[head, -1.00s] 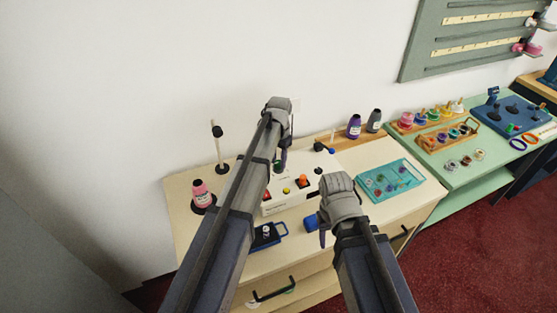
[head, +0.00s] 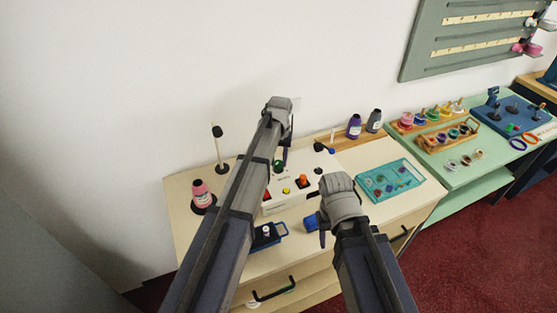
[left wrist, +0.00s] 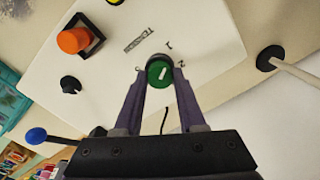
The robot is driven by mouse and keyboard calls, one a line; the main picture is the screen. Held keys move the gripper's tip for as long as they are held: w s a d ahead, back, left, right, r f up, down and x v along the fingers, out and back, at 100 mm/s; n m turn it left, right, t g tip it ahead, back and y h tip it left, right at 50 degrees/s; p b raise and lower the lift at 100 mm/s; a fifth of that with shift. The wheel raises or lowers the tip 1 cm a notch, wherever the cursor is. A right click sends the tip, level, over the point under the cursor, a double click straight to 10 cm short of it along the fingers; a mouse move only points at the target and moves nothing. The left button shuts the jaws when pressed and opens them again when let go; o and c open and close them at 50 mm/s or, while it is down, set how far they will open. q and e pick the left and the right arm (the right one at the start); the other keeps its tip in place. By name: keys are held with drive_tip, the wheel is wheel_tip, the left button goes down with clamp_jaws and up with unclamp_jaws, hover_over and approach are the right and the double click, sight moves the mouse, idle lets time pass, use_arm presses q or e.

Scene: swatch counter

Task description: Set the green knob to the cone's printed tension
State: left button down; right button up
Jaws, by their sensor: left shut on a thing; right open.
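The green knob (left wrist: 158,73) sits on the white machine box, and my left gripper (left wrist: 157,76) is shut on it, one finger on each side. It has a white pointer line. Beside it the panel reads "TENSION", with numerals such as 1 and 2; other marks are hidden. In the head view the knob (head: 279,164) shows beside my left gripper (head: 284,156). A pink cone (head: 202,193) with a pale label stands left of the machine; its print is too small to read. My right gripper (head: 324,226) is open, in front of the machine.
The white machine (head: 310,185) also carries an orange knob (left wrist: 73,40) and a yellow button (head: 287,191). A teal tray (head: 372,194) lies right; purple (head: 354,127) and grey (head: 374,121) cones stand behind.

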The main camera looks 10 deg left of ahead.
sight(279, 163)
idle(0.3)
use_arm(q)
drive_tip(key=c, duration=0.5)
unclamp_jaws()
wheel_tip(279, 163, up, 8)
drive_tip(key=p, duration=0.8)
drive_tip(key=shift+d, duration=0.1)
drive_tip(key=shift+f, duration=0.1)
drive_tip(key=s+d+f+m+b, duration=0.2)
drive_tip(key=s+d+f+b, duration=0.1)
drive_tip(key=s, duration=1.1)
drive_tip(key=s+d+f+m+y+b, duration=0.1)
drive_tip(key=s+d+f+m+b, duration=0.1)
drive_tip(key=s, duration=1.2)
drive_tip(key=d+f+b, duration=0.1)
drive_tip(key=d, duration=0.1)
drive_tip(key=shift+d, duration=0.4)
